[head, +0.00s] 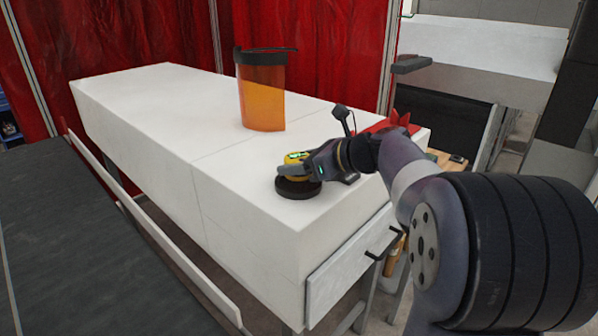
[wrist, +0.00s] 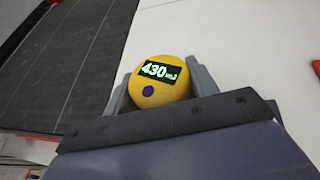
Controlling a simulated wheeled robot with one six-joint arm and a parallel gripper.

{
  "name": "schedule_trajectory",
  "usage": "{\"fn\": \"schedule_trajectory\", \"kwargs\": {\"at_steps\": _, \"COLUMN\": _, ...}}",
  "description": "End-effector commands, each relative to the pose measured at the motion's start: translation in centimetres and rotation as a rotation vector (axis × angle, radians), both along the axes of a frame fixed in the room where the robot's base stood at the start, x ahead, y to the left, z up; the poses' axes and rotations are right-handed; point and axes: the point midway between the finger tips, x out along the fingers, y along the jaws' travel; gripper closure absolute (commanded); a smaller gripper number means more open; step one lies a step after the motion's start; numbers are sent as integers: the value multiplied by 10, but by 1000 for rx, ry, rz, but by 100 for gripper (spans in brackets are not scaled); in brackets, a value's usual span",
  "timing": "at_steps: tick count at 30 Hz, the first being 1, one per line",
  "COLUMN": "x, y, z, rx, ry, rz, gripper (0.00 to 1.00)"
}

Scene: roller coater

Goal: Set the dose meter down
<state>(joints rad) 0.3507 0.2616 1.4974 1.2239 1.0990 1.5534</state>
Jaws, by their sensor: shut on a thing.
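The dose meter (wrist: 160,82) is a yellow round device with a dark display reading 430 and a small blue button. In the wrist view it sits between the two grey fingers of my gripper (wrist: 160,85), which is shut on it. In the head view the yellow dose meter (head: 292,160) shows partly behind my gripper (head: 291,168), over a round black base (head: 298,188) on the white bench (head: 230,184). My fingers hide much of the meter, and I cannot tell whether it touches the base.
An amber container with a black rim (head: 262,95) stands farther back on the bench. A red object (head: 385,125) lies behind my wrist near the bench's right end. The bench's left part is clear. A dark conveyor-like surface (head: 75,240) runs along the left.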

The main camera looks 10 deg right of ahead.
Motion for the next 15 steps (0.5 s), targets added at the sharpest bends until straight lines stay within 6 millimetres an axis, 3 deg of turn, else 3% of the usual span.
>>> {"fn": "schedule_trajectory", "kwargs": {"at_steps": 4, "x": 0, "y": 0, "z": -20, "rx": 2, "ry": 2, "rz": 0, "gripper": 78}}
{"fn": "schedule_trajectory", "kwargs": {"at_steps": 15, "x": 0, "y": 0, "z": -25, "rx": 1, "ry": 0, "rz": 0, "gripper": 78}}
